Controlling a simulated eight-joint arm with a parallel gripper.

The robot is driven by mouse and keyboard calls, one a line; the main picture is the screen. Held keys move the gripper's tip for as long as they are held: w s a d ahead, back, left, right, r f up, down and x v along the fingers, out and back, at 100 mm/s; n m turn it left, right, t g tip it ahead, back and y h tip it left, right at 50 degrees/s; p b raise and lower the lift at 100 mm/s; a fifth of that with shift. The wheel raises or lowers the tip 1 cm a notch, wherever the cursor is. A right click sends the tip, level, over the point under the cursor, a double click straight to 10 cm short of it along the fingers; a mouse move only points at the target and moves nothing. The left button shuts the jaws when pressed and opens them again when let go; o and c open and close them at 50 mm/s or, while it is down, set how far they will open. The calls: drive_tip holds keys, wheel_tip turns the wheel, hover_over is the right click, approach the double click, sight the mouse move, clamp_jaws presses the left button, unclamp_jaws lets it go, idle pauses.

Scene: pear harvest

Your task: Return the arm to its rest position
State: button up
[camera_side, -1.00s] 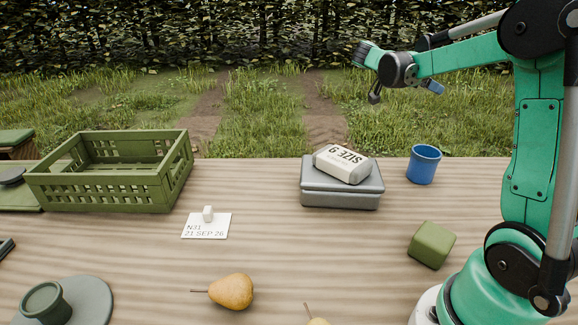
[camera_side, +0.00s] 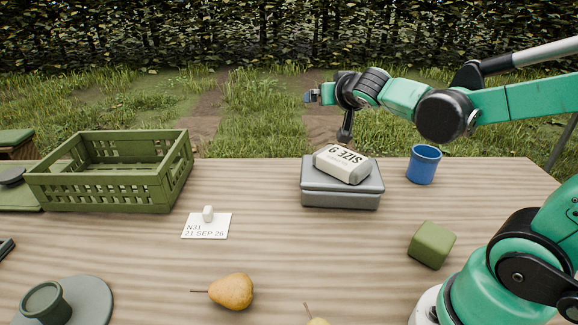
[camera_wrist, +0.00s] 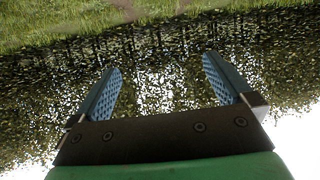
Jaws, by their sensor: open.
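My gripper (camera_side: 310,97) is in the air at the left end of my arm, above and behind the grey case and in front of the grass in the side view. In the wrist view my gripper (camera_wrist: 162,84) is open. Its two blue fingers are spread apart with nothing between them, and grass and hedge show upside down beyond. My arm reaches leftward from the right edge, well clear of the table.
A green crate (camera_side: 105,188) stands empty at the left. A grey case (camera_side: 341,190) bears a white packet (camera_side: 342,164). A blue cup (camera_side: 423,164), green cube (camera_side: 432,245), card (camera_side: 206,228) and yellow pear (camera_side: 232,292) are on the table (camera_side: 270,250); another pear (camera_side: 318,322) is cut off.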

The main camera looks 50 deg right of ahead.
drive_tip(key=s+a+f+n+g+y, duration=0.3)
drive_tip(key=s+a+f+n+y, duration=0.3)
drive_tip(key=a, duration=0.5)
drive_tip(key=shift+s+f+y, duration=0.2)
drive_tip(key=shift+s+y, duration=0.1)
drive_tip(key=shift+s, duration=0.4)
